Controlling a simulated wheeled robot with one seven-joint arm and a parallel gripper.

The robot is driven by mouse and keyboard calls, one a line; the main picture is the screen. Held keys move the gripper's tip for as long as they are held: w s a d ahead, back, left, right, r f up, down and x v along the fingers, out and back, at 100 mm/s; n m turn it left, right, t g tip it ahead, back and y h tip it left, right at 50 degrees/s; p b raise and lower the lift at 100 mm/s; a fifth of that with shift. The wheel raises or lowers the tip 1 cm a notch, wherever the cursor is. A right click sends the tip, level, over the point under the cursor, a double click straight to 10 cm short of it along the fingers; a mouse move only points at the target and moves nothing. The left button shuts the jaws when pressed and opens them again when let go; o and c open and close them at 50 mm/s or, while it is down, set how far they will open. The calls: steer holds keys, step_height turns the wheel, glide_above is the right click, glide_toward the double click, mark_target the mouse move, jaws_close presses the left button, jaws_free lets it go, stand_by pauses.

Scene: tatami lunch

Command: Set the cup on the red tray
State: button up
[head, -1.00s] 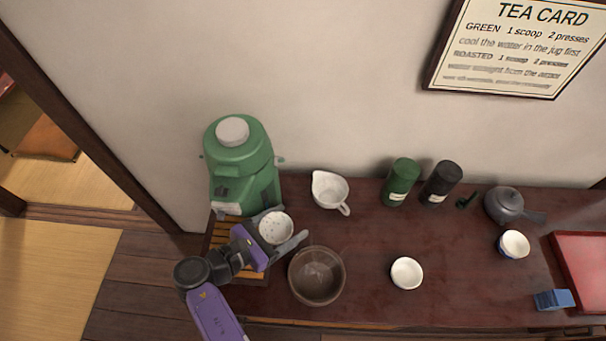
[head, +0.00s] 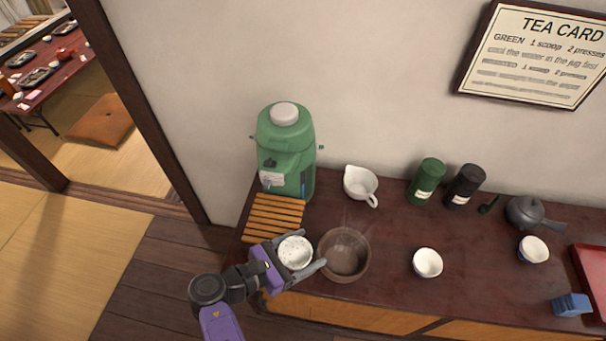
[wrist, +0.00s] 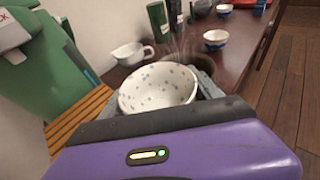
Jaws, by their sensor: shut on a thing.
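My gripper (head: 290,258) is shut on a white speckled cup (head: 295,252), one finger on each side of it. The cup is upright, near the counter's front left edge, beside the slatted wooden stand and left of the brown bowl. In the wrist view the speckled cup (wrist: 158,88) fills the middle, and its inside looks pale with dots. The red tray (head: 590,268) lies at the far right of the counter, cut off by the picture edge.
A green dispenser (head: 286,150) stands behind the slatted stand (head: 273,218). A brown bowl (head: 344,275), white jug (head: 360,184), white cup (head: 428,263), two canisters, a teapot (head: 524,211), another cup (head: 533,249) and a blue block (head: 571,305) stand along the counter.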

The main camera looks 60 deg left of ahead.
steer(key=shift+w+d+f, duration=0.2)
steer(key=shift+w+d, duration=0.1)
steer(key=shift+d, duration=0.05)
steer(key=w+d+f, duration=0.1)
steer(key=w+d, duration=0.3)
steer(key=d, duration=1.2)
steer(key=w+d+f, duration=0.2)
steer(key=w+d, duration=0.2)
steer(key=d, duration=1.2)
steer(key=w+d+f+m+h, duration=0.1)
steer(key=w+d, duration=0.3)
steer(key=d, duration=1.2)
steer(key=shift+f, duration=0.25)
steer(key=shift+s+f, duration=0.15)
steer(key=shift+s, duration=0.05)
steer(key=shift+w+d+r, duration=0.1)
steer(key=shift+w+r, duration=0.1)
steer(key=shift+w, duration=0.05)
